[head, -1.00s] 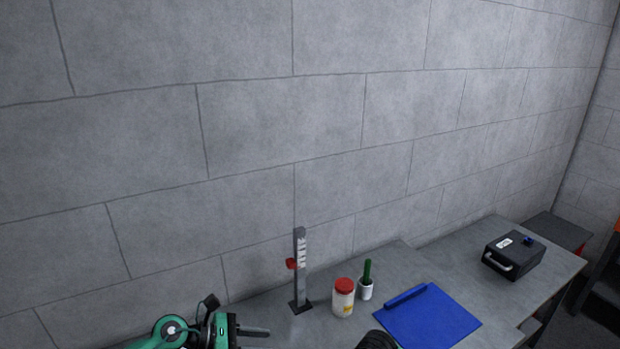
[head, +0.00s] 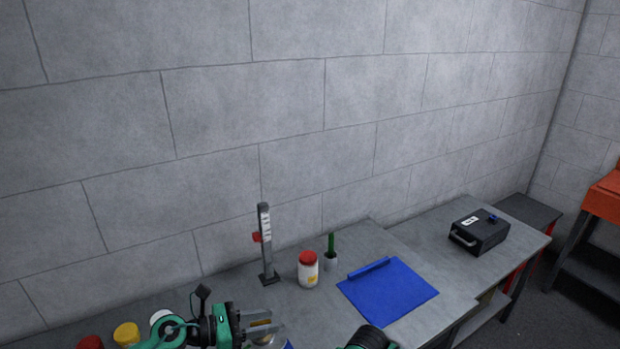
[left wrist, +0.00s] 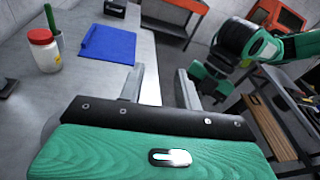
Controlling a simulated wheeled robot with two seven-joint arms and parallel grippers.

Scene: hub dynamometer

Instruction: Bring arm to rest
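My left gripper (head: 268,321) is low in the head view, over the grey bench (head: 225,285). Its two fingers are apart with nothing between them; the left wrist view also shows the gap (left wrist: 160,88). My right arm (head: 368,338) shows only as a dark and green part at the bottom edge of the head view. In the left wrist view it comes in from the right, with a green and black part hanging below it; I cannot make out its fingers.
Red (head: 90,343) and yellow (head: 126,333) lids show at lower left. A wall closes the back.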

